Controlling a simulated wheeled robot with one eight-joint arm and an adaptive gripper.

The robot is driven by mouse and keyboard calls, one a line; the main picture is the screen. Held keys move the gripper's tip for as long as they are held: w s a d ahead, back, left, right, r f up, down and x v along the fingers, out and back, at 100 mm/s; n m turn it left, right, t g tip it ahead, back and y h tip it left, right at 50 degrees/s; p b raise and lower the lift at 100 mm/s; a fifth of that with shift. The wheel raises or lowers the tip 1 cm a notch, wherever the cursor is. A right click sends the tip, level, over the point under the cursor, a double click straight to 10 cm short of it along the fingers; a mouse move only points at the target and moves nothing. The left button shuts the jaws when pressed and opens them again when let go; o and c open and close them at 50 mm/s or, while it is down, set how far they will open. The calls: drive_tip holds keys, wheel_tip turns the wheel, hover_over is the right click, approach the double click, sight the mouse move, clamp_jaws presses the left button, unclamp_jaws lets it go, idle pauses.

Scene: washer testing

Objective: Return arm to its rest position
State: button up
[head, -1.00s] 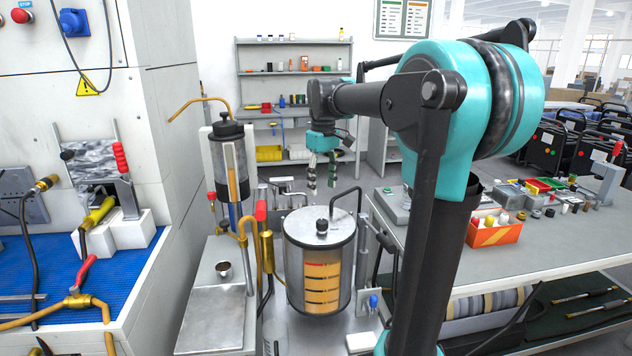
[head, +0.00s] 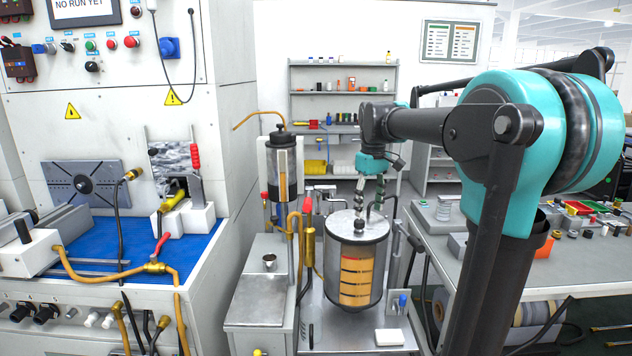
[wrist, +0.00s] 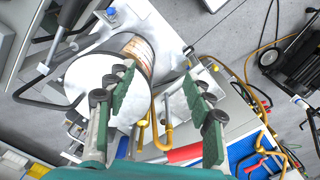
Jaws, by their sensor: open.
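My gripper (head: 369,193) hangs fingers-down at the end of my teal and black arm, in the middle of the head view, above the metal cylinder with the orange window (head: 357,270). Its two green-padded fingers stand apart with nothing between them. One fingertip overlaps the knob on the lid in the picture; I cannot tell whether they touch. In the wrist view the open fingers (wrist: 160,105) show in front of the cylinder's round lid (wrist: 85,80).
A white test cabinet (head: 225,90) with a blue mat (head: 95,245) and hoses stands at left. A clear-windowed canister (head: 281,165) stands left of the cylinder. A workbench (head: 545,270) with small parts is at right. Shelves (head: 340,75) stand at the back.

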drive_tip(key=s+d+f+m+t, duration=0.2)
drive_tip(key=s+f+m, duration=0.1)
drive_tip(key=s+f, duration=0.8)
drive_tip(key=s+d+f+m+t, duration=0.2)
drive_tip(key=s+f+m, duration=0.1)
drive_tip(key=s+f, duration=0.8)
wheel_tip(320, 180, down, 4)
drive_tip(key=shift+r+m, duration=0.2)
drive_tip(key=shift+m, duration=0.2)
